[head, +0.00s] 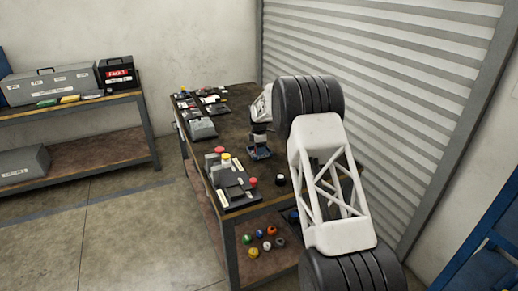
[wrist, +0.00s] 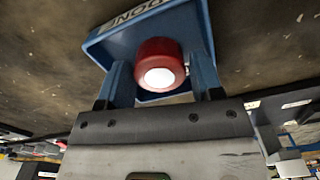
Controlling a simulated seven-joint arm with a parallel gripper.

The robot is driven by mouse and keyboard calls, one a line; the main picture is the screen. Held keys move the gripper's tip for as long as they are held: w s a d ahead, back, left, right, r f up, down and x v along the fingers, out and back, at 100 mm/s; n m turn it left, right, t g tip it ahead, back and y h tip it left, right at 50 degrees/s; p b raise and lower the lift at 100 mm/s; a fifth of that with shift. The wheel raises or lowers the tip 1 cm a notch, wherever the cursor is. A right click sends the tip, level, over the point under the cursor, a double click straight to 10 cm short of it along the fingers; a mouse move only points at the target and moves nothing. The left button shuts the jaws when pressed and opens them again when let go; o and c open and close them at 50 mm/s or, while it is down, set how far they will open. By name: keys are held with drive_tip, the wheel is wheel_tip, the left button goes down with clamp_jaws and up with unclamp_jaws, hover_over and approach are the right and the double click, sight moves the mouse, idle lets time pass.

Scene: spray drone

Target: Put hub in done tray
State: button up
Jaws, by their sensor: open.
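A red hub with a white round face (wrist: 160,66) shows in the wrist view, between my gripper's two blue fingers. The blue tray with DONE lettering (wrist: 98,48) lies around and behind it. The hub appears to sit within the tray, though its underside is hidden. My gripper (wrist: 160,80) is open, with a finger on either side of the hub; I cannot tell if either touches it. In the head view my gripper (head: 260,140) is small and low over the blue tray (head: 259,154), and the hub cannot be made out there.
A dark tray with red- and yellow-topped parts (head: 236,193) stands at the table's near end. A black cylinder with a pale top (head: 281,180) stands to its right. More trays and a grey box (head: 202,129) fill the far left. Coloured balls (head: 253,252) lie on the lower shelf.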

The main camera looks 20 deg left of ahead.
drive_tip(key=shift+r, duration=0.15)
wheel_tip(320, 180, up, 12)
idle(0.7)
idle(0.8)
